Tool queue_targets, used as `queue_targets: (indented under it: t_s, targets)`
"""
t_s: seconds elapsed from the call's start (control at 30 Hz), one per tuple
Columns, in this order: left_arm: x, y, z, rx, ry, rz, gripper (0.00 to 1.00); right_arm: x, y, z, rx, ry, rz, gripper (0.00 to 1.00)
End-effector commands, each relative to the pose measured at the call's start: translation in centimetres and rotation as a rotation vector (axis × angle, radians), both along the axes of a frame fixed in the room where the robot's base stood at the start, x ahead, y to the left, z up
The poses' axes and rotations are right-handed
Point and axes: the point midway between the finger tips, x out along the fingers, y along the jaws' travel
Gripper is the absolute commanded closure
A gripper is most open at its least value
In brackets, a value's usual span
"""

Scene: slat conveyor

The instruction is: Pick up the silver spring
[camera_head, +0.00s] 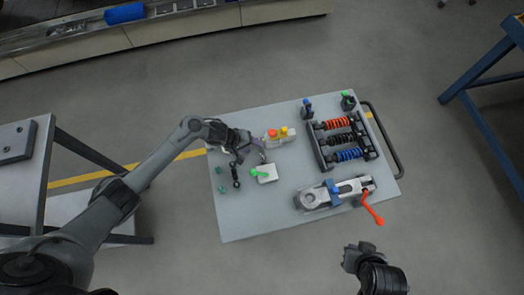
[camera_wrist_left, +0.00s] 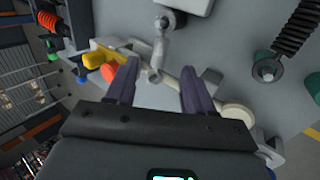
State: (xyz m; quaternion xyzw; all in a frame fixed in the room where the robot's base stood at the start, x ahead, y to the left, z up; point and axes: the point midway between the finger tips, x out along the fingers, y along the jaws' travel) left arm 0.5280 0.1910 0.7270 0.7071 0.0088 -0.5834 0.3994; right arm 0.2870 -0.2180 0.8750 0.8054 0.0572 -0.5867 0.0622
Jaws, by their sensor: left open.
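My left gripper (camera_head: 257,143) is over the grey table and open; its two purple-grey fingers (camera_wrist_left: 158,68) show in the left wrist view. A silver-grey part with round eye ends (camera_wrist_left: 161,45) lies just beyond and between the fingertips, apart from them. I cannot make out coils on it, so I cannot tell whether it is the silver spring. In the head view its place is mostly hidden by the gripper. My right gripper (camera_head: 355,258) is off the table's front edge; its jaws are too small to read.
The grey table (camera_head: 250,222) holds a rack (camera_head: 320,152) with red, black and blue springs, a clamp with a red handle (camera_head: 371,208), a white block with a green lever (camera_head: 264,173), and a black spring (camera_head: 235,174). Red and yellow knobs (camera_head: 278,132) stand nearby. The front left is clear.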

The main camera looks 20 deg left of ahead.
Motion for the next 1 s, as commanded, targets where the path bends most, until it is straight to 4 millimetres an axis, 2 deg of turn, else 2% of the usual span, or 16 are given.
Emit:
queue_targets:
  t_s: [0.2, 0.4, 0.7, 0.77, 1.0]
  targets:
    - [0.9, -1.2, -2.5, -0.001, 0.000, -0.001, 0.47, 0.0, 0.0, -1.7, 0.000, 0.000, 0.000, 1.00]
    - [1.5, -2.1, -4.0, 0.000, 0.001, -0.001, 0.47, 0.0, 0.0, -2.4, 0.000, 0.000, 0.001, 1.00]
    - [1.6, -2.2, -4.1, 0.001, -0.001, 0.000, 0.47, 0.0, 0.0, -2.4, -0.001, 0.000, 0.001, 1.00]
    - [1.6, -2.2, -4.1, 0.000, -0.001, 0.001, 0.55, 0.0, 0.0, -2.4, -0.001, 0.000, 0.001, 1.00]
    - [1.6, -2.2, -4.1, 0.000, 0.000, 0.000, 0.92, 0.0, 0.0, -2.4, -0.001, 0.000, 0.001, 1.00]
